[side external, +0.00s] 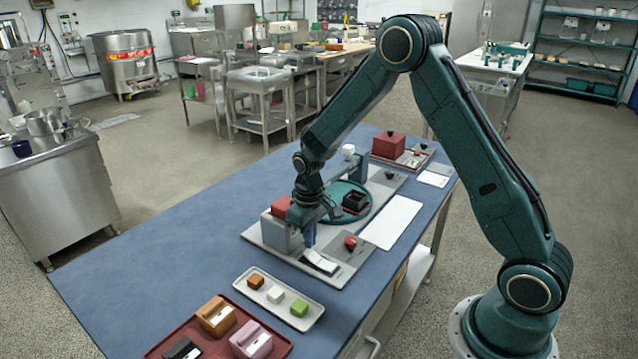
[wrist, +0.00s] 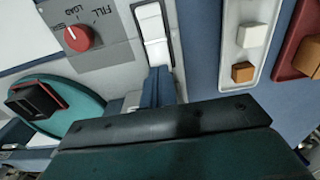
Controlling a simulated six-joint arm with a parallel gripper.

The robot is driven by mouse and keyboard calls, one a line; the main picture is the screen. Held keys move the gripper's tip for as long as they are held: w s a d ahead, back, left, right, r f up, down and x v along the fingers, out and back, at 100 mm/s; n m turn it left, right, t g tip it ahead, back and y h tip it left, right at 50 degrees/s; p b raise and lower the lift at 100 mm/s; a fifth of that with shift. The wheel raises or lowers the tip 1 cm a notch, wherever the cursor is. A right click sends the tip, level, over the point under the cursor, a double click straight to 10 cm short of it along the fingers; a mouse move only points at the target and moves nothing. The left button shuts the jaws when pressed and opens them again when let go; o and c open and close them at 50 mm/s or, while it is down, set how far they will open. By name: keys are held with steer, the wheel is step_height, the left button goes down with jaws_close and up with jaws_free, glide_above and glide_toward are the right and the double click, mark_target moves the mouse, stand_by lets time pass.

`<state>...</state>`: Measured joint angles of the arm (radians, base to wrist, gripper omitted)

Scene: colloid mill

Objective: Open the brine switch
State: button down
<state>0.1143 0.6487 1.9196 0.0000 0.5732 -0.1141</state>
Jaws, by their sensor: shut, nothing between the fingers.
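A white rocker switch in a dark frame, which I take as the brine switch (side external: 320,262), is set in the grey machine base; no brine label is readable. It shows at the top middle of the wrist view (wrist: 154,30). My gripper (side external: 309,240) points down with its blue fingers together and empty, at the machine-side end of the rocker. In the wrist view the fingertips (wrist: 158,74) are right at the rocker's lower end; I cannot tell whether they touch it.
A red knob (wrist: 78,37) with FILL and LOAD marks sits beside the switch. A green round plate (side external: 362,211) carries a black container (side external: 355,201). A pale tray (side external: 262,300) with small cubes and a dark red tray (side external: 275,347) with coloured blocks lie nearer the camera.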

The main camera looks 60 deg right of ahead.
mark_target(310, 253)
steer(key=shift+f, duration=1.5)
stand_by(1.4)
steer(key=shift+r, duration=3.55)
steer(key=shift+r, duration=0.1)
steer(key=s+a+r+t, duration=0.1)
steer(key=s+a+r, duration=0.1)
steer(key=s+r, duration=0.45)
steer(key=s+a+r+t, duration=0.15)
steer(key=s+r, duration=0.25)
steer(key=r, duration=0.6)
steer(key=s+r+t, duration=0.1)
steer(key=s+r, duration=0.1)
steer(key=s, duration=0.5)
steer(key=s+a+r+t, duration=0.1)
steer(key=s+r+t, duration=0.1)
steer(key=s, duration=0.6)
steer(key=shift+s+a+r, duration=0.15)
steer(key=shift+a+r, duration=0.1)
steer(key=shift+r, duration=0.2)
